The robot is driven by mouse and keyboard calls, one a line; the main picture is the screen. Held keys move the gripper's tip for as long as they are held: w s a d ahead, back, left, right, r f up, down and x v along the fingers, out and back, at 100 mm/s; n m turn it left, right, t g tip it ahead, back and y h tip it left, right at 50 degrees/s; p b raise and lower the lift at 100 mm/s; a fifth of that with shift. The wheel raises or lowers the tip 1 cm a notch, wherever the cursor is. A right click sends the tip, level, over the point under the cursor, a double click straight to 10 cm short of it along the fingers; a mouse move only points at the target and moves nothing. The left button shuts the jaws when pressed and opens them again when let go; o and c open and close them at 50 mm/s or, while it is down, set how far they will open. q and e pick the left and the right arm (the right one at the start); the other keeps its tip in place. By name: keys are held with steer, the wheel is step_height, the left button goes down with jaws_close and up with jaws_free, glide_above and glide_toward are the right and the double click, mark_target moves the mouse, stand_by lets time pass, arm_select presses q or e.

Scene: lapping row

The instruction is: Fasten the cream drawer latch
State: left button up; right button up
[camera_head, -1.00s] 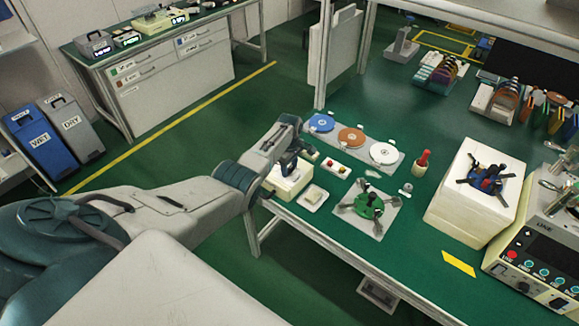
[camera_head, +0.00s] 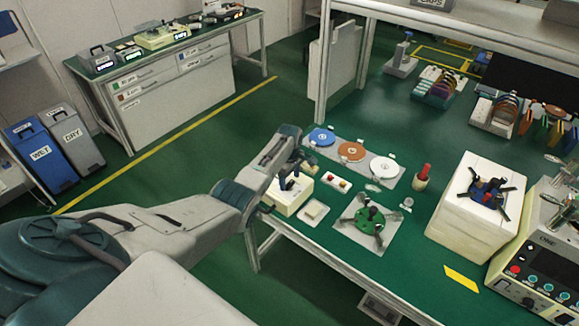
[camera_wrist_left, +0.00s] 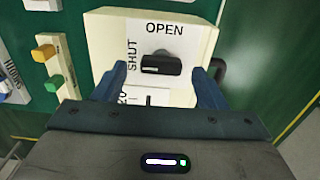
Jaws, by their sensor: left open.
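The cream box (camera_head: 291,203) with the latch stands at the near left corner of the green bench. In the left wrist view the cream box (camera_wrist_left: 104,32) has a white plate marked OPEN at the top and SHUT on the left. The black latch knob (camera_wrist_left: 161,65) on it has its bar lying sideways in that view. My left gripper (camera_head: 290,182) is over the box. In the wrist view its blue fingers (camera_wrist_left: 157,86) are spread, on either side of the knob and slightly below it, with no visible contact. My right gripper is not in view.
A green-centred fixture (camera_head: 368,217) lies to the right. Coloured discs lie on a grey plate (camera_head: 376,181) behind. Open floor lies beyond the bench's left edge.

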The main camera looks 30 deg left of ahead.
mark_target(289, 183)
arm_select(q)
step_height(289, 183, up, 10)
steer(key=b, duration=0.2)
steer(key=shift+f, duration=0.25)
